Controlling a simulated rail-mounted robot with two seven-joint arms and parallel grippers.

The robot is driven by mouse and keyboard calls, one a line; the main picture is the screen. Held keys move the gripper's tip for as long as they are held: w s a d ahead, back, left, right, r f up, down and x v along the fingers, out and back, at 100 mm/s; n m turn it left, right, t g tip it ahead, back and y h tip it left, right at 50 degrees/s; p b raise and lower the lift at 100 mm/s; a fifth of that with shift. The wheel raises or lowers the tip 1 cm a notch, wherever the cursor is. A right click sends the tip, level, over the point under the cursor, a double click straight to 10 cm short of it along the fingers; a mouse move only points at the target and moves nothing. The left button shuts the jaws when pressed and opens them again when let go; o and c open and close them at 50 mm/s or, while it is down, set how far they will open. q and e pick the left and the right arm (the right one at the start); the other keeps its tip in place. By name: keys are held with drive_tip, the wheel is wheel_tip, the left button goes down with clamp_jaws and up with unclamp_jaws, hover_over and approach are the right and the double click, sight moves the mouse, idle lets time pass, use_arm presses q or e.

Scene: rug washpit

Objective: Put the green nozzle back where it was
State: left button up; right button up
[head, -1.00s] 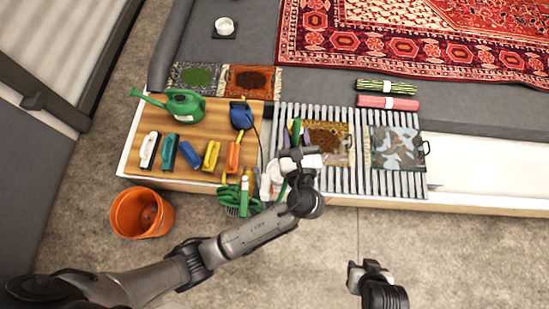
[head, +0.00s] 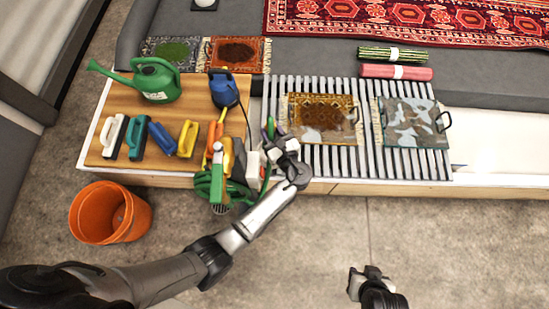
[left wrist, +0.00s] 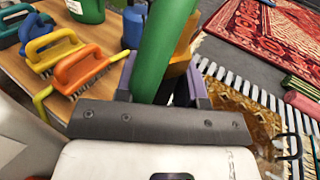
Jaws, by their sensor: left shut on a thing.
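My left gripper (head: 271,133) is shut on a green nozzle, whose green body (left wrist: 165,45) rises between the lavender fingertips in the left wrist view. In the head view only a small green part of it (head: 270,124) shows above the fingers, at the left edge of the slatted grate. A second green piece with a pale top (head: 217,163) stands at the front edge of the wooden board, by a coiled green hose (head: 205,187). The lower end of the held nozzle is hidden by the gripper. My right gripper (head: 366,273) is low over the floor; its jaw opening is unclear.
The wooden board (head: 120,103) holds a green watering can (head: 152,80), a blue container (head: 223,90) and several coloured brushes. Yellow and grey items crowd close left of my left gripper. Two small mats lie on the grate (head: 369,150). An orange bucket (head: 110,213) stands on the floor.

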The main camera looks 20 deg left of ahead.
use_arm(q)
drive_tip(key=shift+f+b, duration=3)
drive_tip(key=shift+f, duration=1.65)
drive_tip(key=shift+a, duration=0.1)
drive_tip(key=shift+f, duration=0.15)
drive_tip(key=o, duration=0.9)
